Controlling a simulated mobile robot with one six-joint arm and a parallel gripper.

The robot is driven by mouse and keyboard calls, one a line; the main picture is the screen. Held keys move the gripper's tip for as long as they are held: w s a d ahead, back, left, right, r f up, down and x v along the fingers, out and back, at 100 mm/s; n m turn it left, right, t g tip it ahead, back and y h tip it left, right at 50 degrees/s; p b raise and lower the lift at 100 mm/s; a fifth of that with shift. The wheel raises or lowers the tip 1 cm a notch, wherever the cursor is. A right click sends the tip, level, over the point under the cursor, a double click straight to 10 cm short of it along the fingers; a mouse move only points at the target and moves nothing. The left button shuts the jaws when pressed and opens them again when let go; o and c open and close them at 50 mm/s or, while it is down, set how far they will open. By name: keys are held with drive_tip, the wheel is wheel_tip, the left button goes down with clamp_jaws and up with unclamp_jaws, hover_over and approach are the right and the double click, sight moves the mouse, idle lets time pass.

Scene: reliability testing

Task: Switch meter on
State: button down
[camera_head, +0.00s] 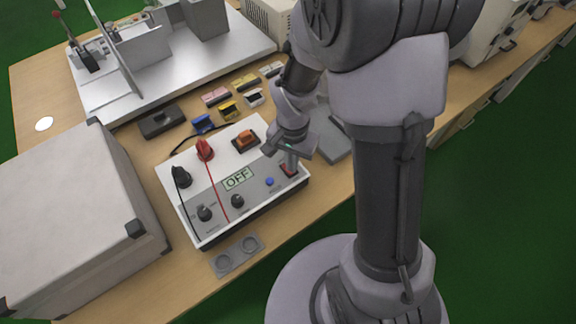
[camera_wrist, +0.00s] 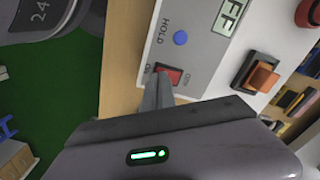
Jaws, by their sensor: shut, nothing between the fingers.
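The meter (camera_head: 222,190) is a white and grey box on the wooden table, with a display (camera_head: 237,179) that reads OFF. A red switch (camera_head: 288,170) sits at the right end of its front panel. In the wrist view the red switch (camera_wrist: 169,74) lies right at my fingertips, with ON/OFF lettering beside it, partly covered. My gripper (camera_head: 291,166) is shut and empty, pointing down at the switch. In the wrist view its fingers (camera_wrist: 158,82) overlap the switch's edge; I cannot tell whether they touch it.
A large grey case (camera_head: 70,215) stands left. A grey two-ring plate (camera_head: 237,256) lies in front.

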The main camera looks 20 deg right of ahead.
drive_tip(key=shift+f+b, duration=0.6)
drive_tip(key=shift+f, duration=0.1)
drive_tip(key=shift+r, duration=0.1)
wheel_tip(320, 180, up, 7)
drive_tip(key=p, duration=0.5)
drive_tip(key=shift+p, duration=0.35)
